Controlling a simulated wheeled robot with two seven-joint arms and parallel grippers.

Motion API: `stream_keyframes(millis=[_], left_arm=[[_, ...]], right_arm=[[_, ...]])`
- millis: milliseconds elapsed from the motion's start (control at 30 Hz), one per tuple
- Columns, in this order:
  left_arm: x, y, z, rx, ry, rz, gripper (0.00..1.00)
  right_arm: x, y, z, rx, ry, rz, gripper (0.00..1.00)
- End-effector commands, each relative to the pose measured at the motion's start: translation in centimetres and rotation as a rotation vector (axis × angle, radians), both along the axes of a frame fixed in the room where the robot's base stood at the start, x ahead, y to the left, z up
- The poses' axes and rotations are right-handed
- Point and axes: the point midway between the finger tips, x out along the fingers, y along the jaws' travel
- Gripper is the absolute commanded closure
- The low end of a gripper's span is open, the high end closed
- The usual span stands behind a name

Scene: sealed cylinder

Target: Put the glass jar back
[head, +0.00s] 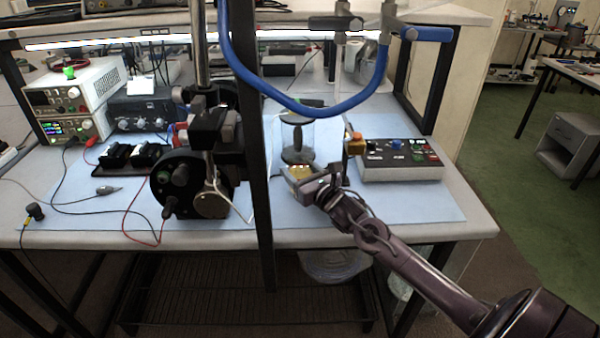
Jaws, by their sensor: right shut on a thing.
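The glass jar (309,132) is a clear cylinder near the middle of the bench, upright. A dark piece shows inside it, with a dark disc at its bottom and a dark, greenish top. My right gripper (325,169) reaches in from the lower right and is at the jar's lower right side. It appears shut on the jar, though the exact contact is hard to see. Whether the jar is lifted or resting cannot be told. My left gripper is not in view.
A dark upright post (262,220) and black apparatus (185,185) stand left of the jar. A control box (400,170) is close on its right. A blue hose (310,108) loops above. Power supplies (75,100) stand far left. The blue mat's (420,207) front right is clear.

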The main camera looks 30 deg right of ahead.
Motion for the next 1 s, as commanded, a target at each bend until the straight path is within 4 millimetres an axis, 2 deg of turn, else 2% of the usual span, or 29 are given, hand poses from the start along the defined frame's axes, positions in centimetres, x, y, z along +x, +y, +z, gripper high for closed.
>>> stream_keyframes(millis=[133, 500, 533, 667, 1000], left_arm=[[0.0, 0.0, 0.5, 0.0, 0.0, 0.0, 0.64], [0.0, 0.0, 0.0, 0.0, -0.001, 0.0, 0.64], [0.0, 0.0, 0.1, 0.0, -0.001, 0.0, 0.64], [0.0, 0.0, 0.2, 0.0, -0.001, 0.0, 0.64], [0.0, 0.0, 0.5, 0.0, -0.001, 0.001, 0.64]], right_arm=[[0.0, 0.0, -1.2, 0.002, -0.003, -0.002, 0.73], [0.0, 0.0, -1.8, -0.001, -0.003, 0.0, 0.73], [0.0, 0.0, -1.7, -0.001, -0.001, 0.0, 0.38], [0.0, 0.0, -1.6, 0.0, -0.001, -0.001, 0.2], [0.0, 0.0, -1.3, 0.001, -0.002, -0.001, 0.2]])
